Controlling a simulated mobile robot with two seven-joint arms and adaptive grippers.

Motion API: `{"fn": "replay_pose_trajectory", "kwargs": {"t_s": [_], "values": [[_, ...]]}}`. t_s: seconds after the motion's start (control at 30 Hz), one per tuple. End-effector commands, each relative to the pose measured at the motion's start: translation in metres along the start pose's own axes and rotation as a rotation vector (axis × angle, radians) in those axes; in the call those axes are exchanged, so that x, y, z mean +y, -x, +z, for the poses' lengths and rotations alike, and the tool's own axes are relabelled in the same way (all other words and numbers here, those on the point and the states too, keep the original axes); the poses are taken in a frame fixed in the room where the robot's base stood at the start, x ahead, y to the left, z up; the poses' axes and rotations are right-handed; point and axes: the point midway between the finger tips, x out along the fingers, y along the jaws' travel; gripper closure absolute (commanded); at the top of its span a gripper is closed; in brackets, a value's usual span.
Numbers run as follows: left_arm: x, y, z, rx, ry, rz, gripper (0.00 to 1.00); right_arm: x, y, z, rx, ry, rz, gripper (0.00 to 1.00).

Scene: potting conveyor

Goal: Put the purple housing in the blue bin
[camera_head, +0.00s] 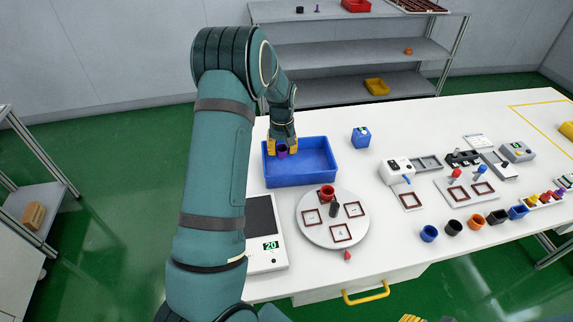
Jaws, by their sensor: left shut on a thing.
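The blue bin (312,178) stands on the white table, left of the middle. My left gripper (282,148) reaches down over the bin's back left part, with its yellow fingers shut on the small purple housing (282,151). The housing is at the bin's opening; I cannot tell whether it touches the bin floor. Part of the housing is hidden between the fingers. Only a yellow bit of what looks like my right gripper (411,318) shows at the bottom edge, too little to tell its state.
A round turntable (323,235) with square frames and a red housing stands just in front of the bin. A scale (266,259) lies at left. A blue block (360,137) stands right of the bin. Several coloured cups line the front right edge.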

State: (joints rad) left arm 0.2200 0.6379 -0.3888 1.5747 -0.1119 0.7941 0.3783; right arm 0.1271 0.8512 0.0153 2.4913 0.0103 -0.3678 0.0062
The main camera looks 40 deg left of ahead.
Motion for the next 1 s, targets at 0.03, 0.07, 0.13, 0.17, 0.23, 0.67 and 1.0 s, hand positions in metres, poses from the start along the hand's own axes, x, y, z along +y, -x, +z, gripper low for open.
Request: {"fn": "replay_pose_trajectory", "kwargs": {"t_s": [0.03, 0.07, 0.13, 0.17, 0.23, 0.67, 1.0], "values": [[-0.001, -0.010, 0.000, -0.001, 0.001, 0.000, 0.78, 0.001, -0.002, 0.001, -0.001, 0.000, 0.000, 0.53], [0.000, -0.013, 0.000, -0.001, 0.001, 0.000, 0.78, 0.001, -0.002, 0.001, -0.002, 0.001, 0.000, 0.53], [0.000, -0.019, 0.000, -0.001, 0.000, 0.000, 0.78, 0.001, -0.002, 0.001, -0.003, 0.001, 0.000, 0.53], [0.000, -0.021, 0.000, 0.000, 0.000, 0.000, 0.78, 0.001, -0.002, 0.001, -0.003, 0.001, 0.000, 0.53], [0.000, -0.024, 0.000, 0.001, 0.000, 0.001, 0.78, 0.001, -0.003, 0.002, -0.003, 0.001, -0.001, 0.53], [0.000, -0.059, 0.000, 0.002, 0.000, 0.001, 0.78, 0.002, -0.006, 0.003, -0.007, 0.002, -0.001, 0.53], [0.000, -0.062, 0.000, 0.001, 0.000, 0.001, 0.33, 0.003, -0.008, 0.004, -0.009, 0.003, -0.001, 0.53]]}}
